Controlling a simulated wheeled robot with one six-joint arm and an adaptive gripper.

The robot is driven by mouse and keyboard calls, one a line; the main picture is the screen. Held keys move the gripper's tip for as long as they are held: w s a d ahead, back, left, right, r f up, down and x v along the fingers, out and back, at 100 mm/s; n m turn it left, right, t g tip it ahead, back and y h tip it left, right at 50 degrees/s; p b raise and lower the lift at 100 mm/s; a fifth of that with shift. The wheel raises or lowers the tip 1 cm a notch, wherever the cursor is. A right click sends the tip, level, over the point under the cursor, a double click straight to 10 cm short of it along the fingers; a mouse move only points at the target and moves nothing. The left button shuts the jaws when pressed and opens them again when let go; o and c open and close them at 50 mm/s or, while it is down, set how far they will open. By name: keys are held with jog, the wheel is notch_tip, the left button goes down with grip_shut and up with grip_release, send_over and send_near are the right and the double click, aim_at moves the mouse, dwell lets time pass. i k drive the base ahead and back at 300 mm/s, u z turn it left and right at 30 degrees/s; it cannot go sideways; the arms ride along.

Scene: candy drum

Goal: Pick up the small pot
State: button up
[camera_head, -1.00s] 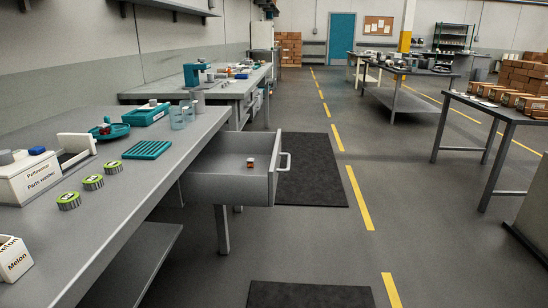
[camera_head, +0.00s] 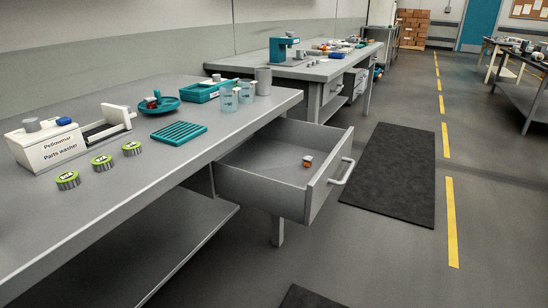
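A small orange-and-white pot-like item with a dark top (camera_head: 308,161) stands inside the open grey drawer (camera_head: 320,191), towards its front panel. It is the likeliest small pot, but it is too small to make out well. The drawer sticks out from under the near workbench (camera_head: 215,163) on the right side. My gripper is not in view, so its state and its place relative to the pot do not show.
The bench carries several green-labelled tins (camera_head: 102,162), a white parts washer box (camera_head: 45,150), a teal rack (camera_head: 179,132), a teal dish (camera_head: 158,104) and clear beakers (camera_head: 229,99).

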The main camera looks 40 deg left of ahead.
aim_at(307, 162)
jog(key=u, duration=0.8)
jog(key=i, duration=0.7)
jog(key=u, duration=0.8)
